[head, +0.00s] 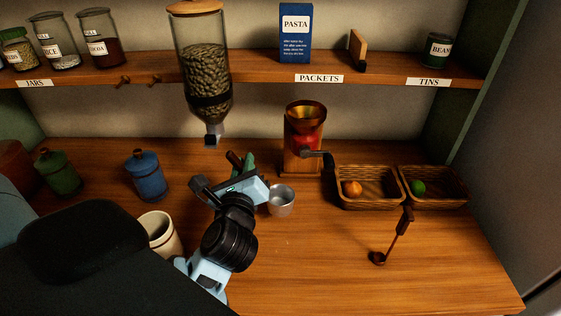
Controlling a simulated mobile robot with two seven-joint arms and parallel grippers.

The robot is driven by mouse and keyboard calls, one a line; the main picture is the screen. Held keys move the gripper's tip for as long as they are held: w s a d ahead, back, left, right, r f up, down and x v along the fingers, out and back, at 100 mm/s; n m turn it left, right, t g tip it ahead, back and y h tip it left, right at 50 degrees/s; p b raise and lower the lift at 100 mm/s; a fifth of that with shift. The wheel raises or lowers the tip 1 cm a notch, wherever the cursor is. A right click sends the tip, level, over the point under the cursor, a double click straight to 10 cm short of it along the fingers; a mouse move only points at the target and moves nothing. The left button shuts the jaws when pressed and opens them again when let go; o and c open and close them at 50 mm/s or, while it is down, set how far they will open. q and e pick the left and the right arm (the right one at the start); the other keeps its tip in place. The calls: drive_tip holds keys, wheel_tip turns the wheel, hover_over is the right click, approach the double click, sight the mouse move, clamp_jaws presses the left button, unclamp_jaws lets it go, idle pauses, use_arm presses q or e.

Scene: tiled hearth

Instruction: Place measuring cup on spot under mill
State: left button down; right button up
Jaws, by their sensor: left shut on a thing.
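The measuring cup (281,201) is a small silver metal cup, upright with its open top showing, near the middle of the counter. My left gripper (262,190) is directly left of it and shut on it; its handle and the fingertips are mostly hidden by the hand. I cannot tell whether the cup touches the counter. The mill (303,150), with a brass hopper, red front, wooden body and dark crank, stands behind and right of the cup. No marked spot is clear at its foot. My right gripper is not in view.
A bean dispenser (207,80) hangs from the shelf (260,73). A blue jar (147,175), green jar (58,173) and cream crock (160,235) stand left. Two wicker baskets (370,200) stand right, with a ladle (392,238) before them.

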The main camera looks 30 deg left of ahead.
use_arm(q)
drive_tip(key=w+a+f, duration=0.1)
drive_tip(key=w+f, duration=0.3)
drive_tip(key=w, duration=0.8)
drive_tip(key=shift+f, duration=0.3)
drive_tip(key=shift+f, duration=0.15)
drive_tip(key=shift+f, duration=0.15)
drive_tip(key=c, duration=1.4)
unclamp_jaws()
drive_tip(key=shift+c, duration=0.2)
